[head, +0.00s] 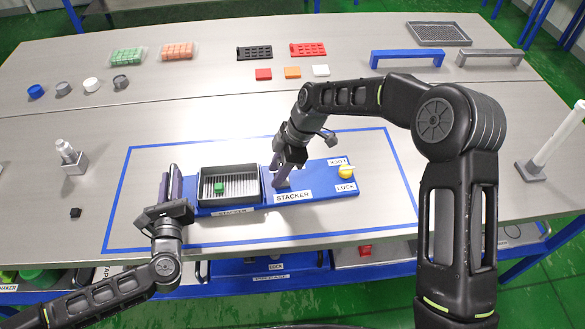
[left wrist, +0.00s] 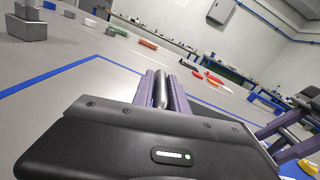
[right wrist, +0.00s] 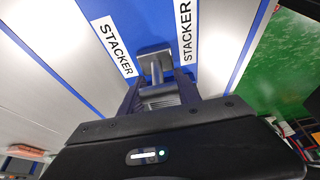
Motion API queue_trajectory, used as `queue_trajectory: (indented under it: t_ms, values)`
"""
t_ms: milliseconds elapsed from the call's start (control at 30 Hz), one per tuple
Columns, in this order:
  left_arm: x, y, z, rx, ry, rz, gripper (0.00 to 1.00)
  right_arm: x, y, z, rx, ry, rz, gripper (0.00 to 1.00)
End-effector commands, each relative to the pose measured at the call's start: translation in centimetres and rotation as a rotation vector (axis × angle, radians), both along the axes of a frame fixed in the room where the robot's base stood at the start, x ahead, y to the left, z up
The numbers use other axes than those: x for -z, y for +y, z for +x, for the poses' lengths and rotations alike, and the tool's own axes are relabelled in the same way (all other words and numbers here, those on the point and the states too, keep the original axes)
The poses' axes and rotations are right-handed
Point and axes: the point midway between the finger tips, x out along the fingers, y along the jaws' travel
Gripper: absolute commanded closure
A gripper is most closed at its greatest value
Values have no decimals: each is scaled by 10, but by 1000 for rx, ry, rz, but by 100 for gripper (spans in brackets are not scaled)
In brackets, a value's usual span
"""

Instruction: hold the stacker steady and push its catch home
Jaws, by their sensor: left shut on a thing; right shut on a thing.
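The stacker (head: 318,183) is a blue base with a dark ribbed tray (head: 232,171) on its left part. A green block (head: 218,188) sits in the tray. A yellow knob (head: 346,171) stands at the base's right end beside a LOCK label (head: 345,188). My left gripper (head: 171,182) is shut at the stacker's left end on a grey bar (left wrist: 161,89), which shows between its fingers in the left wrist view. My right gripper (head: 282,176) is shut on a grey metal handle (right wrist: 156,66), right of the tray. The handle's lower part is hidden by the fingers.
Blue tape (head: 262,140) frames the stacker. Small caps (head: 91,85), colored block trays (head: 176,51) and a blue bracket (head: 407,56) lie farther back. The table's front edge is close to the stacker.

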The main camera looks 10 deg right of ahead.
Motion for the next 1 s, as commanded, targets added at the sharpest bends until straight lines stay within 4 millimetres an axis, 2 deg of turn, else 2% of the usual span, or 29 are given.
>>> queue_trajectory:
  t_ms: [33,100,367,400,667,1000]
  values:
    - [2,-1,0,2,5,-4,100,0,11,-2,-7,2,3,100]
    - [2,-1,0,2,4,-4,100,0,17,-3,-7,3,2,100]
    - [2,-2,0,4,5,-4,100,0,21,-3,-5,4,5,100]
    - [2,-2,0,4,5,-4,100,0,21,-3,-5,4,6,59]
    - [2,-1,0,3,4,-4,100,0,18,-2,-3,1,3,38]
    - [2,-1,0,2,5,-3,100,-3,16,-1,-1,-1,2,38]
